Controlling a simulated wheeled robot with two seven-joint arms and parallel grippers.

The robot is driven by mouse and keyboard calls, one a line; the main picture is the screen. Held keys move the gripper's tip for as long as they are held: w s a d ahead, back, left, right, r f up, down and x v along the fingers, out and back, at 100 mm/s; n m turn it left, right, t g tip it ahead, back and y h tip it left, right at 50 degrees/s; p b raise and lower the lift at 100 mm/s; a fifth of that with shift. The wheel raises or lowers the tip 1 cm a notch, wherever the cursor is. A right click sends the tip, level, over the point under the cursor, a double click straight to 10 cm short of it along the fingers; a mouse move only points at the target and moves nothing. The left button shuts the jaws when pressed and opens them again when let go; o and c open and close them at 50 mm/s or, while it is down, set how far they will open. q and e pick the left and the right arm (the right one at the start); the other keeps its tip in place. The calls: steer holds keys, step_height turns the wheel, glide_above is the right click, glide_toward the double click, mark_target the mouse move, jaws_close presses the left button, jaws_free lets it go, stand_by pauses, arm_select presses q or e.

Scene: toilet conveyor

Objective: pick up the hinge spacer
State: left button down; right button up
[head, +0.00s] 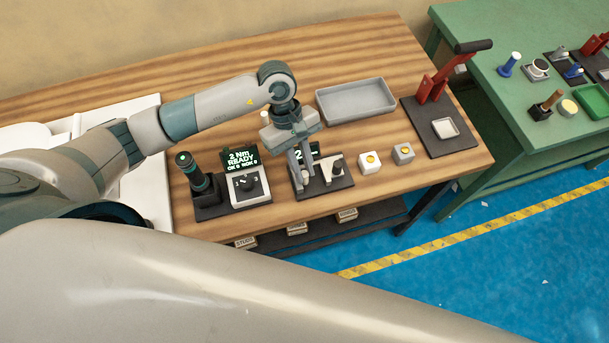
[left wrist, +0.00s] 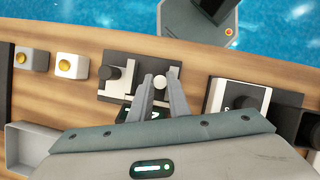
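A small round white piece, seemingly the hinge spacer (left wrist: 159,81), shows between the fingertips of my left gripper (left wrist: 160,76) in the left wrist view. It is at the dark fixture plate (left wrist: 118,61), which also carries a light block and a black knob (left wrist: 109,72). In the head view my left gripper (head: 305,168) points down over the left part of this fixture (head: 341,182), and its fingers hide the white piece. The fingers stand slightly apart; whether they touch the piece cannot be told. My right gripper is not in view.
A torque station with a dark driver (head: 187,165) and small screen (head: 241,158) stands left of the fixture. Two button boxes (head: 370,164) (head: 403,154) stand right. A grey tray (head: 355,101) and a red lever press (head: 435,85) lie farther back.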

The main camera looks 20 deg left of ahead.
mark_target(305, 173)
arm_select(q)
steer(key=shift+r, duration=0.1)
steer(key=shift+r, duration=0.5)
steer(key=r, duration=0.2)
steer(key=r+p, duration=0.1)
steer(key=shift+s+d+r, duration=0.15)
steer(key=shift+d+r, duration=0.1)
steer(key=shift+d, duration=0.05)
steer(key=s+d+r+p, duration=0.1)
steer(key=s+d+r, duration=0.4)
steer(key=d, duration=0.4)
steer(key=shift+d+r, duration=0.35)
steer(key=shift+r, duration=0.3)
steer(key=shift+s, duration=0.1)
steer(key=shift+f, duration=0.1)
